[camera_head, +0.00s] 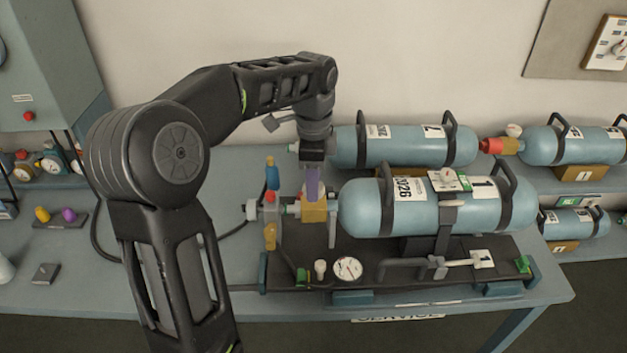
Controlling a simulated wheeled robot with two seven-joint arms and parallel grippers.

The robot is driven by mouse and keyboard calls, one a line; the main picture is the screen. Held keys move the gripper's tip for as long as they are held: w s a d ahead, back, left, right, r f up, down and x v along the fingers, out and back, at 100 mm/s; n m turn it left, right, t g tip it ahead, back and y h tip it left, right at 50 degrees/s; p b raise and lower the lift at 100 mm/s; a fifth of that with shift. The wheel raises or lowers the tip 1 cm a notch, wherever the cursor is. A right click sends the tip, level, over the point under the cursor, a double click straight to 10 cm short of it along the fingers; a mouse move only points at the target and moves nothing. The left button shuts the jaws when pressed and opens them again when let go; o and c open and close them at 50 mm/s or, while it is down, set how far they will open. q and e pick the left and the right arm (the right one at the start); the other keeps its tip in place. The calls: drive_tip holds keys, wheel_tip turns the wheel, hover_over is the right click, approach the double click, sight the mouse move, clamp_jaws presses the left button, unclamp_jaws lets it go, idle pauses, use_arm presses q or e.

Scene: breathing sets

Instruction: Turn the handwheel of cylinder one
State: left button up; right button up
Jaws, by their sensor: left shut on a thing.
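Cylinder one (365,207) is a pale blue cylinder with dark bands and a "1" label, lying on its side on a dark stand (385,262). A yellow valve block (314,212) sits at its left end. My left gripper (313,186) points straight down onto the top of this block and is shut on the handwheel there. The handwheel is mostly hidden by the gripper, with a purple part showing at the jaws. How far the wheel is turned cannot be seen. My right gripper is not in view.
A round gauge (348,269) stands at the stand's front. A blue fitting (272,173) and a grey fitting (251,209) stand close left of the valve. Another cylinder (400,148) lies behind.

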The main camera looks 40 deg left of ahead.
use_arm(q)
drive_tip(key=n, duration=0.6)
drive_tip(key=shift+f, duration=0.1)
drive_tip(key=n, duration=0.6)
drive_tip(key=shift+n+b, duration=0.3)
drive_tip(key=shift+n, duration=0.1)
drive_tip(key=n, duration=1.3)
drive_tip(key=shift+n, duration=0.3)
drive_tip(key=n, duration=1.2)
drive_tip(key=shift+d+n, duration=0.1)
drive_tip(key=shift+n, duration=0.2)
drive_tip(key=n, duration=0.3)
drive_tip(key=shift+s+n, duration=0.1)
drive_tip(key=shift+n, duration=0.2)
drive_tip(key=n+p, duration=0.1)
drive_tip(key=n, duration=0.2)
drive_tip(key=shift+n, duration=0.4)
drive_tip(key=n, duration=0.2)
drive_tip(key=shift+d+n, duration=0.1)
drive_tip(key=shift+n, duration=0.3)
drive_tip(key=shift+n+p, duration=0.35)
drive_tip(key=shift+n, duration=1.05)
